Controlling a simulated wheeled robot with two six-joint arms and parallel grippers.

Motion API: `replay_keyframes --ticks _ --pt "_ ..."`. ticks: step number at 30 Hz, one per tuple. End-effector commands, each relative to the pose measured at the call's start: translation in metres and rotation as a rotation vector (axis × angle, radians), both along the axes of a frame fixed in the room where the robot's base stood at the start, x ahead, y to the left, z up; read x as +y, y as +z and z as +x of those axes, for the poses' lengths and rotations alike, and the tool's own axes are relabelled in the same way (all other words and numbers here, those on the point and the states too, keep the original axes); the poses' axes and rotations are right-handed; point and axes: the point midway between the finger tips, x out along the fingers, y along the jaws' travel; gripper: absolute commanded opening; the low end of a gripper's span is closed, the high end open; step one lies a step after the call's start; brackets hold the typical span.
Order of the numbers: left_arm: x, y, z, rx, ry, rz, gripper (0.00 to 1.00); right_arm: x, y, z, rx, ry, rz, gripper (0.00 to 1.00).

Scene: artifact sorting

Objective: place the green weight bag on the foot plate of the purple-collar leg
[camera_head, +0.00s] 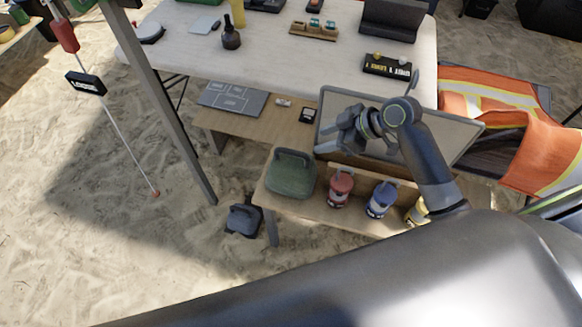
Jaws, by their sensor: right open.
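The green weight bag (290,180), with a dark handle on top, sits upright on the left end of a low wooden bench (320,213). My right gripper (334,137) is open and empty, above and to the right of the bag and apart from it. Its arm comes in from the right. A grey canopy leg (165,105) runs down to the sand left of the bench. I see no purple collar on the part of it in view, and no foot plate can be made out clearly. My left gripper is not in view.
A dark blue-grey bag (244,219) lies on the sand by the bench. Red (340,187) and blue (380,200) canisters stand right of the green bag. A framed screen (445,140) and a white table (185,55) stand behind. Open sand lies left.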

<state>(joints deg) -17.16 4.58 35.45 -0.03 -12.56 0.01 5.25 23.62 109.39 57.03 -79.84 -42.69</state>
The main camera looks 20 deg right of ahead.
Motion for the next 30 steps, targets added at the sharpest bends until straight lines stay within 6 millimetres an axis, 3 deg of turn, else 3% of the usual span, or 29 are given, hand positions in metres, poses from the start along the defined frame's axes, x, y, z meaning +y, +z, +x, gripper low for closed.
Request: replay_keyframes --ticks 12,22,30 --pt "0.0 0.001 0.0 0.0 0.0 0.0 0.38 0.048 -0.056 0.031 0.001 -0.001 0.004 0.41" --pt "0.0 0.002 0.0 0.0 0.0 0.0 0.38 0.061 -0.074 0.04 0.001 0.0 0.001 0.41" --pt "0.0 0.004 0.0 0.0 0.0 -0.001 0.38 0.079 -0.102 0.051 0.001 0.001 0.002 0.41"
